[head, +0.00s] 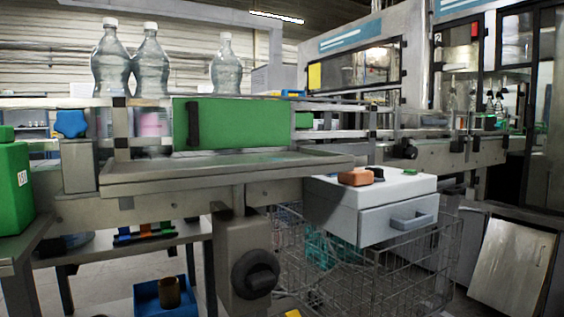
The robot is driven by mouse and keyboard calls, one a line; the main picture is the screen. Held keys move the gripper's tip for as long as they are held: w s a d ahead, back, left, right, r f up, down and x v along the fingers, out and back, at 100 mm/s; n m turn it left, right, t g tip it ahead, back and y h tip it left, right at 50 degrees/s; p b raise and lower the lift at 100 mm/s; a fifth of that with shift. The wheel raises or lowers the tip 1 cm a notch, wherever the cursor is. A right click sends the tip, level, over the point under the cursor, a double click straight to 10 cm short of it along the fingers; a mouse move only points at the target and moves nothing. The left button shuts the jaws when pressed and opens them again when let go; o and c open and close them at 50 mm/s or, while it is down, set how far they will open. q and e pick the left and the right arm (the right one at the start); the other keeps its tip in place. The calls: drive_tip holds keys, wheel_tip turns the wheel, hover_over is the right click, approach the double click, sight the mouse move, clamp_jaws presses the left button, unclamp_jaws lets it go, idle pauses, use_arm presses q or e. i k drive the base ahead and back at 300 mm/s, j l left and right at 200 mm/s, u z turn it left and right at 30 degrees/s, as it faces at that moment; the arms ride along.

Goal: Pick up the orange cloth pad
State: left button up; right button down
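A small orange-brown pad (355,178), which looks like the orange cloth pad, lies on top of a light grey drawer box (335,194), near its back left part. A small dark item (377,174) sits right beside it, and I cannot tell whether they touch. A small green item (410,171) lies farther right on the same top. The box's drawer with its grey handle (411,221) looks closed. Neither of my grippers shows in the head view.
A wire basket (385,277) stands below the drawer box. A metal tray (225,173) juts out at left, with a dark knob (255,273) below. Clear bottles (150,62) stand behind the green panel (236,122). A green container (14,188) stands far left.

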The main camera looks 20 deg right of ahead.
sight(358, 177)
drive_tip(key=k+l, duration=0.1)
drive_tip(key=l, duration=0.35)
drive_tip(key=k+l, duration=0.1)
drive_tip(key=l, duration=0.3)
drive_tip(key=k+l+u, duration=0.1)
drive_tip(key=l, duration=0.35)
drive_tip(key=k+l, duration=0.1)
drive_tip(key=l, duration=0.3)
